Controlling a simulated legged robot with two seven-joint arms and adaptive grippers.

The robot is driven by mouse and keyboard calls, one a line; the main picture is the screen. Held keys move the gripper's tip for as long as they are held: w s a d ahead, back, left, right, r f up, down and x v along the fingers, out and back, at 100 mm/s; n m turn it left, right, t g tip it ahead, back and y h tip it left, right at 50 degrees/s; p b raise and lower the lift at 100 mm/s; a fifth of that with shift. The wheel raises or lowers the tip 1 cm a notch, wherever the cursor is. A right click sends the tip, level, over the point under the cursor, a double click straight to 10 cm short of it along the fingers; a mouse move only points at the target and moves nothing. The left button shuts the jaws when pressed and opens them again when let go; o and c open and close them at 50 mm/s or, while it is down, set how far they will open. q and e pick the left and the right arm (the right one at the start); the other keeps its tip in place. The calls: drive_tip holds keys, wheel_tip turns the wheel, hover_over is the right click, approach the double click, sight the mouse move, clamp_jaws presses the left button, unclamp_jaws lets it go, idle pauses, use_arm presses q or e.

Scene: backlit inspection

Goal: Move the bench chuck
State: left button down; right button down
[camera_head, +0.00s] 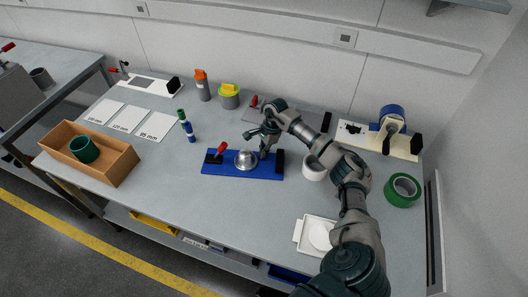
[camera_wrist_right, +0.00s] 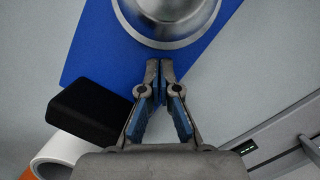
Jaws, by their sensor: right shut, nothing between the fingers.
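A blue base plate (camera_head: 227,170) lies on the bench with a red-handled clamp (camera_head: 217,152) at its left and a black block (camera_head: 280,162) at its right. It looks like the bench chuck, though I cannot be sure. A shiny metal dome or bowl (camera_head: 246,160) sits on the plate between them. In the right wrist view the blue plate (camera_wrist_right: 95,45), black block (camera_wrist_right: 88,110) and metal bowl (camera_wrist_right: 172,18) also show. My right gripper (camera_head: 263,154) is shut and empty; its fingertips (camera_wrist_right: 159,64) are over the plate, close to the bowl's rim. My left gripper is out of view.
Other fixtures stand along the back: a white one (camera_head: 139,82) and a cream one (camera_head: 403,145). A wooden box (camera_head: 115,165) with a green ring is at left. A green tape roll (camera_head: 403,190) and white tray (camera_head: 307,240) are at right. The front middle is clear.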

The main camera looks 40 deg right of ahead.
drive_tip(key=shift+w+a, duration=0.1)
drive_tip(key=shift+a, duration=0.15)
drive_tip(key=shift+w+a, duration=0.15)
drive_tip(key=shift+a, duration=0.75)
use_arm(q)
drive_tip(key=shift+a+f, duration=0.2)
use_arm(e)
drive_tip(key=shift+a+r, duration=0.1)
drive_tip(key=shift+a, duration=0.05)
drive_tip(key=shift+r, duration=0.15)
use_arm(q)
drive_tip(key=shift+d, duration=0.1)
use_arm(e)
drive_tip(key=v, duration=1.1)
drive_tip(key=shift+r, duration=0.25)
drive_tip(key=shift+r, duration=0.1)
